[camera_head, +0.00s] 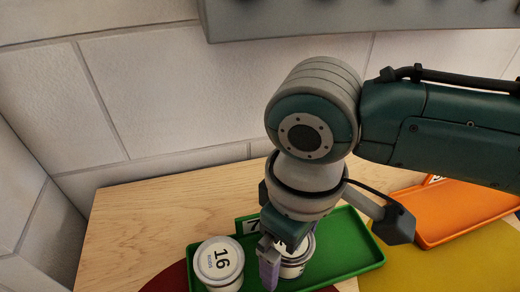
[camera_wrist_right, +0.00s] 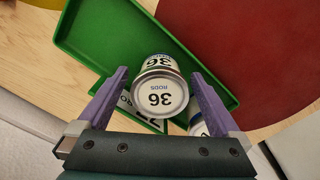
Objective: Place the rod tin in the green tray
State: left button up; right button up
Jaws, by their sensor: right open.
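A white tin with a lid marked 36 RODS (camera_wrist_right: 160,98) stands in the green tray (camera_wrist_right: 95,45), between the two purple fingers of my right gripper (camera_wrist_right: 160,76). The fingers are open, with a gap on each side of the tin. In the head view this tin (camera_head: 294,262) is partly hidden behind my right gripper (camera_head: 271,268), which points down over the green tray (camera_head: 345,262). A second white tin, marked 16 (camera_head: 219,263), stands at the tray's left end; its small print is unreadable. My left gripper is out of view.
A number tag (camera_head: 248,226) stands at the green tray's back edge, partly covered. A dark red patch (camera_head: 172,280) is at left. Bare wood (camera_head: 150,225) is clear; a wall rises behind.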

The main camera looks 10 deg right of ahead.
notch_tip(320, 180, up, 12)
jog(key=p, duration=0.3)
jog(key=s+a+f+m+t+y, duration=0.2)
jog(key=s+a+y, duration=0.2)
jog(key=s, duration=0.2)
jog(key=s+d+f+m+t+h, duration=0.1)
jog(key=s+d+m+h, duration=0.2)
jog(key=d, duration=1)
jog(key=s, duration=0.3)
jog(key=shift+m+h, duration=0.3)
jog(key=shift+d, duration=0.1)
